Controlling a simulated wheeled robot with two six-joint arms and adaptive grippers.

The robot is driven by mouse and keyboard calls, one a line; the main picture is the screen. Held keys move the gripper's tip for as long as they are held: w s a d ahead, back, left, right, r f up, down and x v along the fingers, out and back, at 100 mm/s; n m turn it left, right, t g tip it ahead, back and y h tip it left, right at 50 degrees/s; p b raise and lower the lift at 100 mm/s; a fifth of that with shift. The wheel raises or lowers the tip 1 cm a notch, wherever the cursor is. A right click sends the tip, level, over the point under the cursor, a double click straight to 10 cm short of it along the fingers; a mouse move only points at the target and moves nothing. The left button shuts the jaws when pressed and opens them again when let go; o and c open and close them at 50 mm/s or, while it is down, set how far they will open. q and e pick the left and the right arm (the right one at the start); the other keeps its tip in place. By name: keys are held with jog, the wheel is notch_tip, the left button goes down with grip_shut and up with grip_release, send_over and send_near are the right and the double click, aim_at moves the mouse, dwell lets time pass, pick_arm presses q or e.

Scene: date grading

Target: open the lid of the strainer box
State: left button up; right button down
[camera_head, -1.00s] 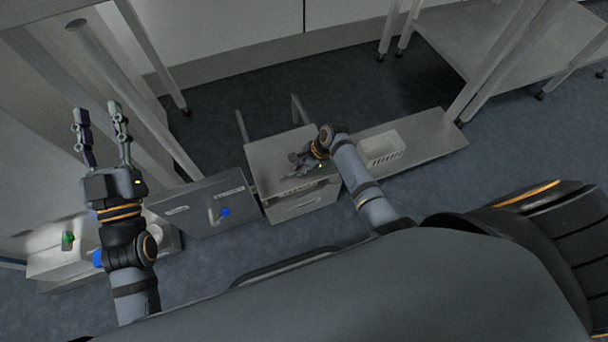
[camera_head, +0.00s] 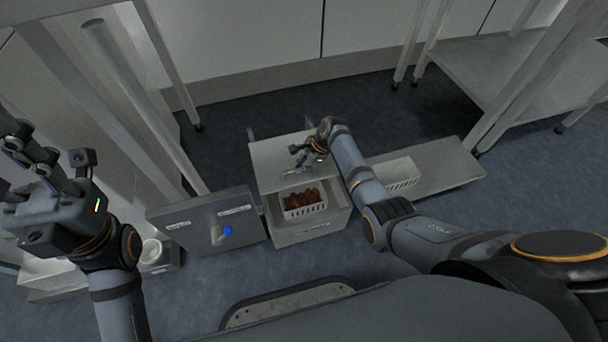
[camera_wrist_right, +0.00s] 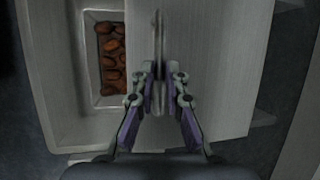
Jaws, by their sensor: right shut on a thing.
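The strainer box (camera_head: 310,234) is a grey metal box on the floor side of my workspace. Its flat lid (camera_head: 265,154) is slid back, away from me, leaving the front part uncovered. A white basket (camera_head: 305,212) of brown dates shows inside, also in the right wrist view (camera_wrist_right: 88,80). My right gripper (camera_head: 296,160) is over the lid. In the right wrist view it (camera_wrist_right: 158,75) is shut on the lid's thin upright handle (camera_wrist_right: 157,35). My left gripper (camera_head: 22,165) is at the far left, fingers apart, away from the box.
A grey box (camera_head: 190,215) with a blue-tipped part stands left of the strainer box. A white slotted tray (camera_head: 402,172) sits on a low shelf (camera_head: 440,170) to the right. Table legs stand behind. Dark floor lies behind the box.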

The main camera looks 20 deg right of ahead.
aim_at(298, 157)
jog(key=shift+w+a+b, duration=0.1)
jog(key=shift+w+b, duration=1.2)
jog(key=shift+w, duration=0.6)
jog(key=c, duration=1.4)
grip_release()
jog(key=shift+o, duration=0.2)
jog(key=v, duration=1.2)
